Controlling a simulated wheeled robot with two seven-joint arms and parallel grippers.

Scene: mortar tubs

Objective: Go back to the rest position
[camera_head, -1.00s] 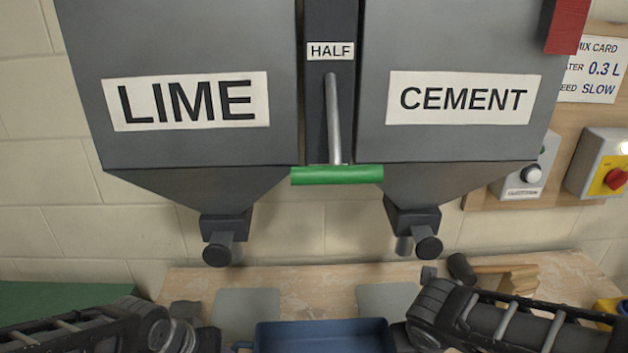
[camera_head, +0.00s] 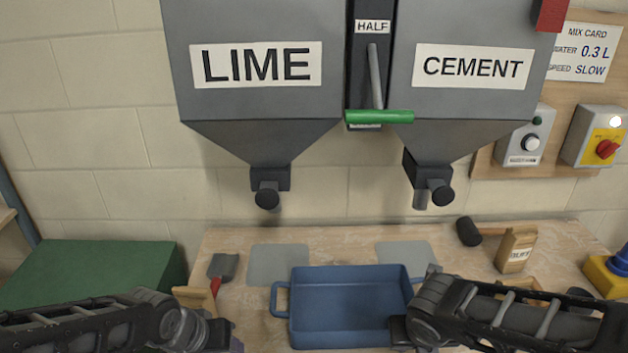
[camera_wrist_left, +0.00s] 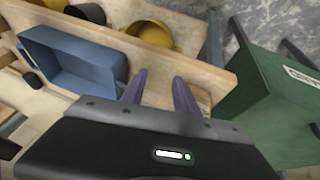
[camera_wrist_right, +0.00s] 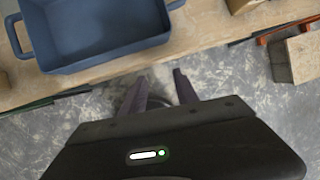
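My left gripper (camera_head: 230,341) is at the bottom edge of the head view, left of a blue tub (camera_head: 345,335), with its fingers mostly cut off. In the left wrist view, my left gripper (camera_wrist_left: 158,90) has its two dark fingers apart with nothing between them. My right arm comes in from the right in the head view, and its gripper is largely hidden there. In the right wrist view, my right gripper (camera_wrist_right: 160,88) has its fingers apart and empty, over grey floor beyond the bench edge. The blue tub stands on the bench.
Lime hopper (camera_head: 255,95) and cement hopper (camera_head: 465,90) hang above the wooden bench (camera_head: 225,240), with a green-handled lever (camera_head: 380,117) between. A red-handled trowel (camera_head: 222,268) lies left.

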